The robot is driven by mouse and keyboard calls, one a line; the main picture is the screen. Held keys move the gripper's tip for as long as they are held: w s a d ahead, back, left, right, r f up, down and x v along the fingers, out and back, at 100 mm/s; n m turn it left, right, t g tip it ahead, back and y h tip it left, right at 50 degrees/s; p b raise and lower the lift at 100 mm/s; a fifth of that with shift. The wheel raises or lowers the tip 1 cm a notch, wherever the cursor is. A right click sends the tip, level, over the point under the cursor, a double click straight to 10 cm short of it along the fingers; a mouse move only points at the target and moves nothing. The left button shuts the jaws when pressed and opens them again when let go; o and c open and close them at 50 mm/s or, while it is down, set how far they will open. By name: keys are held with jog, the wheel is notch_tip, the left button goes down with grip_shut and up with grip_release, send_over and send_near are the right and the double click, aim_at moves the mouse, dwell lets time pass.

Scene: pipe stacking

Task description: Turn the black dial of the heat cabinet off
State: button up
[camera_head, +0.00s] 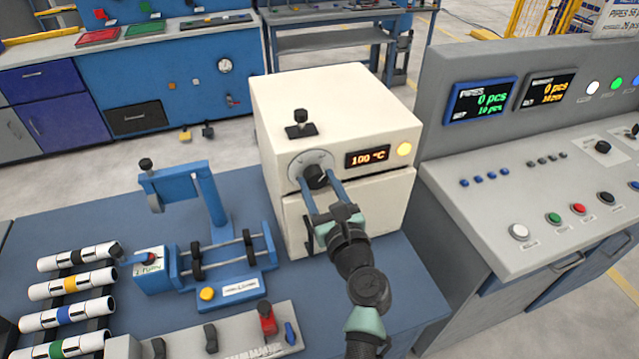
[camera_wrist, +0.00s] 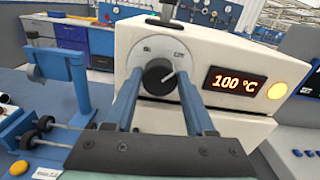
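The heat cabinet (camera_head: 335,115) is a cream box on the blue bench. Its display (camera_head: 367,157) reads 100 °C and a round yellow lamp (camera_head: 404,149) glows beside it. My gripper (camera_head: 320,180) reaches the dial from the front. In the wrist view its two blue fingers (camera_wrist: 160,80) are apart, one on each side of the dial. Contact with the dial cannot be told.
A blue fixture with rollers (camera_head: 225,245) stands left of the cabinet. Several banded white pipes (camera_head: 75,285) lie on a rack at the far left. A grey control console (camera_head: 520,200) stands close on the right. A black knob (camera_head: 300,118) sits on the cabinet top.

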grip_shut()
